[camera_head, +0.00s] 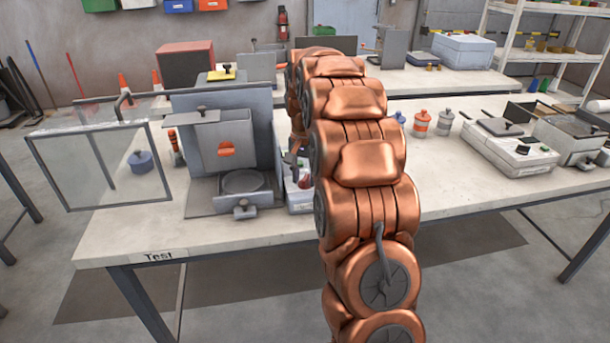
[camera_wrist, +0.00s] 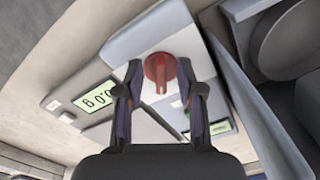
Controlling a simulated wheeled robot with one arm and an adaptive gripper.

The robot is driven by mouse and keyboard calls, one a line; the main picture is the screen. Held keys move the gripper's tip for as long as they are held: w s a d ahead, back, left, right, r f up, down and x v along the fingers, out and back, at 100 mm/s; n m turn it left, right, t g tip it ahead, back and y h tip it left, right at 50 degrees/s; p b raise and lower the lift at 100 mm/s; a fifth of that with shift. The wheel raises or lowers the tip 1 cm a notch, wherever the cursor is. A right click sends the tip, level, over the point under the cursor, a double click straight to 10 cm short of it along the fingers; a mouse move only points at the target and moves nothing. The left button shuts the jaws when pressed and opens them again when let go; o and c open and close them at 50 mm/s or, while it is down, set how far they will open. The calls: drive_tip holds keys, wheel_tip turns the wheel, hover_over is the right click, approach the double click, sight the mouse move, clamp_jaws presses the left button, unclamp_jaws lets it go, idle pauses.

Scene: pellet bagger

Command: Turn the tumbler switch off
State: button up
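The switch is a red knob (camera_wrist: 161,74) with a raised ridge, on the light grey face of a box (camera_wrist: 150,34) in the wrist view. I take this knob to be the tumbler switch; its on or off marking cannot be read. My gripper (camera_wrist: 159,68) is open, with one dark finger on each side of the knob. The right finger is very close to it; I cannot tell if it touches. A gap shows on the left. In the head view the red knob (camera_head: 304,181) shows small beside my copper arm, which hides most of the gripper.
A grey device with a green display (camera_wrist: 97,96) lies left of the knob in the wrist view. A grey machine (camera_head: 222,145) with a round plate stands left of my arm on the table (camera_head: 130,232). A clear framed door (camera_head: 95,165) juts out at the left.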

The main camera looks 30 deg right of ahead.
drive_tip(key=shift+f, duration=0.25)
drive_tip(key=shift+c, duration=0.2)
clamp_jaws()
